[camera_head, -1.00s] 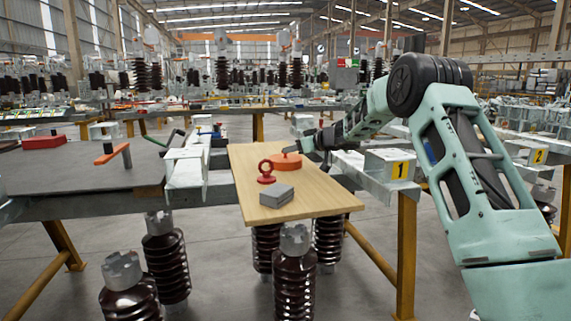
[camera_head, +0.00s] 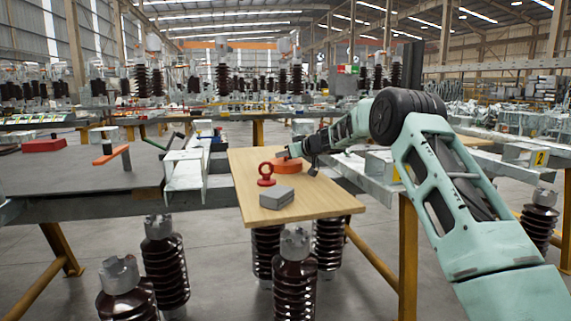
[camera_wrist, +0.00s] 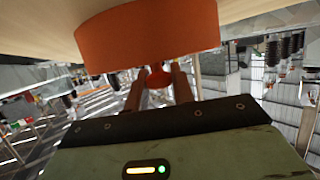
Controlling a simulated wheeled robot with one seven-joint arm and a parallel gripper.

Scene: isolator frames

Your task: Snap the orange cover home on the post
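The orange cover (camera_head: 288,166) is a low, round piece on the wooden board, near its far edge. In the wrist view the orange cover (camera_wrist: 150,38) fills the upper middle. My gripper (camera_head: 302,153) is at the cover's right side in the head view. I cannot make out with certainty which thing is the post.
A red ring (camera_head: 266,174) on a base and a grey block (camera_head: 277,197) stand on the wooden board (camera_head: 325,205) in front of the cover. A post with an orange bar (camera_head: 112,155) and a red block (camera_head: 44,145) are on the dark table at left.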

